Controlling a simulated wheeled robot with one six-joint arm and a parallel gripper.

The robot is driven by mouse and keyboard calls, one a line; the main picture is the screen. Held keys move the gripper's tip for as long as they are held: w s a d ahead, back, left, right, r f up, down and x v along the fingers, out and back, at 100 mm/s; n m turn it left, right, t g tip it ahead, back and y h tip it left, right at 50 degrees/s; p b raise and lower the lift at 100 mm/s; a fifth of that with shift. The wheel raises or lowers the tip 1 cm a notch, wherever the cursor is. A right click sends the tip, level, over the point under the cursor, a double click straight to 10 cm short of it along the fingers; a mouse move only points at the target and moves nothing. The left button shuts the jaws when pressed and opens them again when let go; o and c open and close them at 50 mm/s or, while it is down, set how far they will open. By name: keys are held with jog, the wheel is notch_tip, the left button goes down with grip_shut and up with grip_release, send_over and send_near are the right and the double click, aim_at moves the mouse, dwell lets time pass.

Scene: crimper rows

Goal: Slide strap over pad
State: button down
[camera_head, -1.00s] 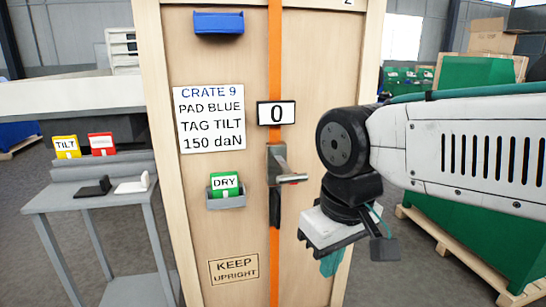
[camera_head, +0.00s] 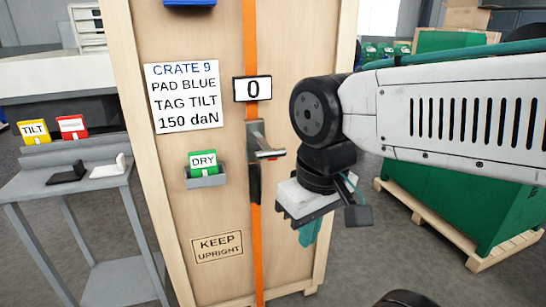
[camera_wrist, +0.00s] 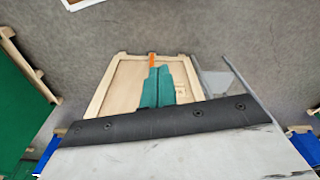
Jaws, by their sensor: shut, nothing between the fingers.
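The orange strap (camera_head: 257,235) runs straight down the front of the tall wooden crate (camera_head: 205,115). It passes behind a display reading 0 (camera_head: 252,88) and a metal ratchet with a lever (camera_head: 262,150). A blue piece (camera_head: 188,2), perhaps the pad, is cut off at the top edge, left of the strap. My gripper (camera_head: 307,234) hangs to the right of the strap, pointing down, with teal fingers closed and empty. In the wrist view, my gripper (camera_wrist: 160,88) covers part of the strap (camera_wrist: 152,62) on the crate.
A crate label (camera_head: 183,96) reads PAD BLUE, TAG TILT, 150 daN. A green DRY tag (camera_head: 203,162) sits in a small grey holder. A grey stand (camera_head: 75,200) at left carries yellow TILT and red tags, plus black and white pieces. A green crate on a pallet (camera_head: 480,225) stands at right.

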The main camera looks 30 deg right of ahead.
dwell(0.3)
jog(key=c, duration=1.5)
grip_release()
jog(key=shift+d, duration=0.1)
jog(key=shift+w+d+f+g, duration=0.1)
jog(key=shift+w+f+g, duration=0.05)
jog(key=shift+f+g, duration=0.2)
jog(key=m+t+h, duration=0.1)
jog(key=t+h, duration=0.1)
jog(key=t, duration=1.5)
send_near(259, 187)
jog(key=w, duration=0.5)
jog(key=w+d, duration=0.1)
jog(key=w, duration=0.4)
jog(key=shift+w+d+f, duration=0.1)
jog(key=shift+w+d, duration=0.05)
jog(key=shift+w, duration=0.15)
